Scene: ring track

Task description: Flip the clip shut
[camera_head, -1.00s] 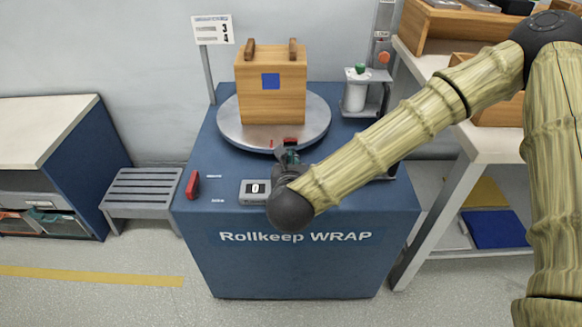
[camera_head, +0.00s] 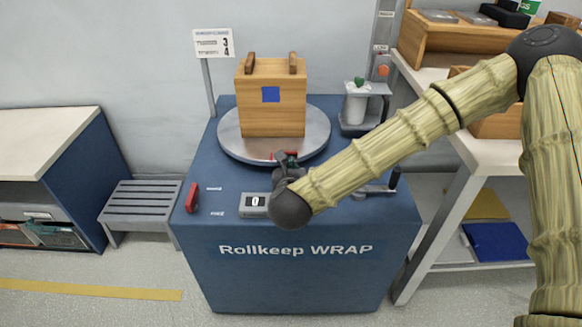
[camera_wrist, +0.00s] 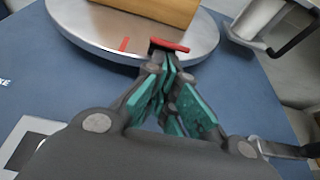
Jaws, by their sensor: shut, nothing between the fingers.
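A red bar-shaped piece, which looks like the clip, shows at the near rim of the grey turntable (camera_head: 240,147). In the wrist view the red clip (camera_wrist: 170,45) stands just beyond my fingertips; whether they touch it I cannot tell. My gripper (camera_head: 285,162) is shut and empty at the turntable's near edge, its teal-padded fingers together in the wrist view (camera_wrist: 163,75). In the head view my gripper and wrist hide most of the clip. A wooden box (camera_head: 273,97) with a blue square and two handles sits on the turntable.
The blue machine body bears a red lever (camera_head: 192,197), a counter (camera_head: 254,203) reading 0, and a dark crank (camera_head: 385,183) at right. A white roll on a post (camera_head: 357,103) stands at back right. A sign (camera_head: 213,44) stands at back left. Shelving rises at right.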

